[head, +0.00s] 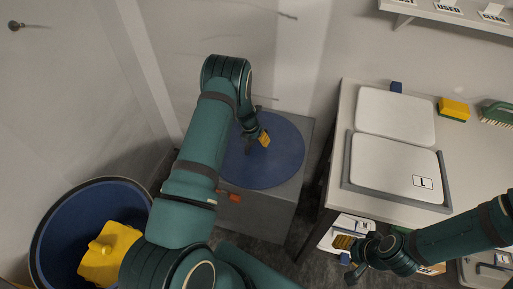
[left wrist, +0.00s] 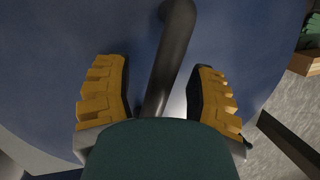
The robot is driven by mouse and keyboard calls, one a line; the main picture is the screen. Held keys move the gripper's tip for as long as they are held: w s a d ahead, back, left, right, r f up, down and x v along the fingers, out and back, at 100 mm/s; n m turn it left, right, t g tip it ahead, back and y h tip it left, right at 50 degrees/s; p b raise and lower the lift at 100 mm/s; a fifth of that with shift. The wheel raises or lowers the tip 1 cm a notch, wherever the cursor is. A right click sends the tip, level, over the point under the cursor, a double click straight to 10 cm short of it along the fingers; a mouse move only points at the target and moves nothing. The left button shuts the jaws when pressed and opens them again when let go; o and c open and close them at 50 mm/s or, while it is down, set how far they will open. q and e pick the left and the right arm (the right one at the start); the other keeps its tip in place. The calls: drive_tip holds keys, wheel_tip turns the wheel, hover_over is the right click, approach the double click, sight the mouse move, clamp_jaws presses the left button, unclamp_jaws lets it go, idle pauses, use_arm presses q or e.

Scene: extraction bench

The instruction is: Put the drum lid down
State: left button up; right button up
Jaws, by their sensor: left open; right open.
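The drum lid (head: 278,168) is a blue round disc lying flat on top of a grey cabinet (head: 262,214) in the head view. My left gripper (head: 257,143) is over the lid. In the left wrist view its yellow-padded fingers (left wrist: 160,95) are open, one on each side of the lid's dark bar handle (left wrist: 176,50), with gaps to it. The blue lid surface (left wrist: 50,60) fills much of that view. The open drum (head: 52,222) stands at the lower left with something yellow (head: 108,255) in it. My right gripper (head: 346,258) is open and empty beside the bench.
A white bench (head: 465,160) at the right holds two pale panels, one labelled L (head: 398,172) in a grey frame. A yellow sponge (head: 454,109) and a green brush (head: 497,114) lie behind. White trays (head: 346,230) sit below the bench edge. Walls close off the back and left.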

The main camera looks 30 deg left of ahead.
use_arm(q)
drive_tip(key=shift+w+f, duration=0.15)
drive_tip(key=shift+f, duration=0.25)
clamp_jaws()
drive_tip(key=shift+w+r, duration=0.1)
drive_tip(key=shift+r, duration=0.1)
